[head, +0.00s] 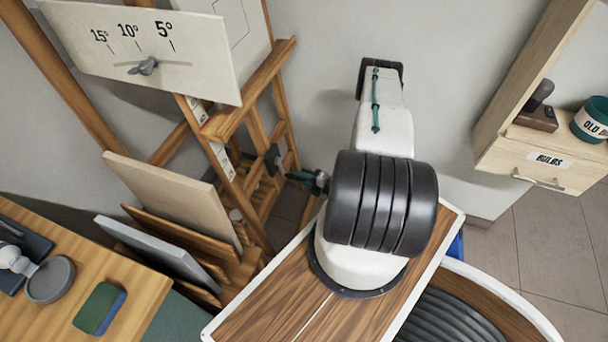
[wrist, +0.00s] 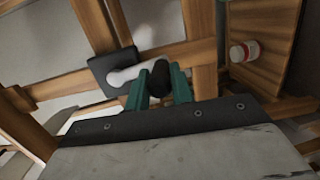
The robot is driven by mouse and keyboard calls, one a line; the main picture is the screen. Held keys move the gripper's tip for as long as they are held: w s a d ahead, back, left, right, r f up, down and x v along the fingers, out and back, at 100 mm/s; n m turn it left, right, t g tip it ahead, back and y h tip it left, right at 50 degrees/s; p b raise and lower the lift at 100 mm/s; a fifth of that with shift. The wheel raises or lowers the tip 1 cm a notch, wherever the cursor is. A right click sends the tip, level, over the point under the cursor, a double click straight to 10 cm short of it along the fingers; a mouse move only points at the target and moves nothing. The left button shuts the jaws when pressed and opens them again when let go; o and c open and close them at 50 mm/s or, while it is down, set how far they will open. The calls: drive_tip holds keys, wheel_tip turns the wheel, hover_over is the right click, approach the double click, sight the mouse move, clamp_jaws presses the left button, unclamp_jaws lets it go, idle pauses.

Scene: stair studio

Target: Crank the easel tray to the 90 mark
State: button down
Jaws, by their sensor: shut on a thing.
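The wooden easel (head: 280,120) stands left of my arm in the head view, with its tray ledge (head: 250,92) across the frame. A white scale strip (head: 222,158) with dark marks runs down the post below the tray; its numbers are too small to read. The crank has a dark mounting plate (head: 272,158), a grey arm (wrist: 123,76) and a black knob (wrist: 158,78). In the wrist view, the crank arm points right from its plate. My gripper (wrist: 163,87), with green fingers, is shut on the knob. It also shows in the head view (head: 298,177).
A white angle board (head: 140,45) hangs at top left. Canvases (head: 175,195) lean in a rack below the easel. A bench (head: 110,270) with a green-blue sponge (head: 100,308) is at lower left. In the wrist view, a small white jar (wrist: 244,51) is right of the crank.

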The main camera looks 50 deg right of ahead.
drive_tip(key=shift+s+a+f, duration=0.15)
drive_tip(key=shift+s+a, duration=0.1)
drive_tip(key=shift+a, duration=0.2)
drive_tip(key=c, duration=1.2)
unclamp_jaws()
drive_tip(key=shift+s+d, duration=0.1)
drive_tip(key=shift+s, duration=0.05)
drive_tip(key=v, duration=0.7)
drive_tip(key=shift+s, duration=0.2)
